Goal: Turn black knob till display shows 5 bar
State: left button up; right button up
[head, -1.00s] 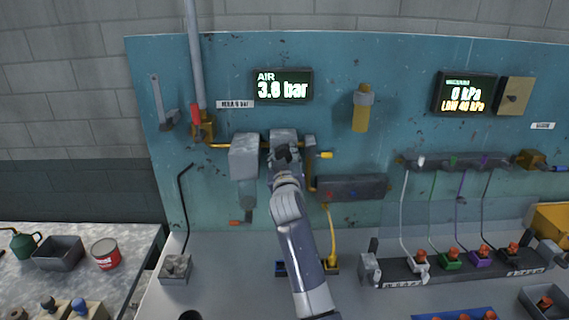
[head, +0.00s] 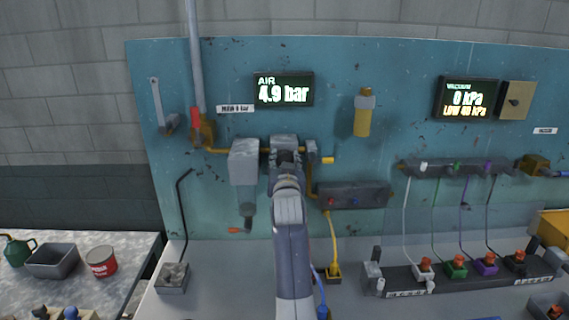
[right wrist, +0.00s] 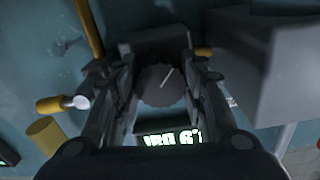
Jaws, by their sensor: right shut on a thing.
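The black knob (right wrist: 160,85) with a pale pointer line shows in the right wrist view, between the fingers of my right gripper (right wrist: 162,92). That gripper is shut on the knob's sides. In the head view my right gripper (head: 285,160) is at the front of the grey regulator block (head: 284,143), and it hides the knob there. The AIR display (head: 283,90) above reads 4.9 bar. Part of this display (right wrist: 172,139) shows upside down in the right wrist view. My left gripper is not in view.
A grey filter unit (head: 244,163) is just left of the regulator, and a yellow-tipped valve (head: 326,160) just right. A dark manifold block (head: 351,195) is below right. The kPa display (head: 466,98) reads 0 kPa, LOW 40 kPa. Small connectors stand on the bench.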

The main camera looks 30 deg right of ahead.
aim_at(284, 153)
jog(key=o, duration=1.1)
jog(key=shift+c, duration=0.2)
jog(key=shift+r, duration=0.2)
notch_tip(284, 153, up, 10)
jog(key=shift+f, duration=0.2)
jog(key=shift+f, duration=0.15)
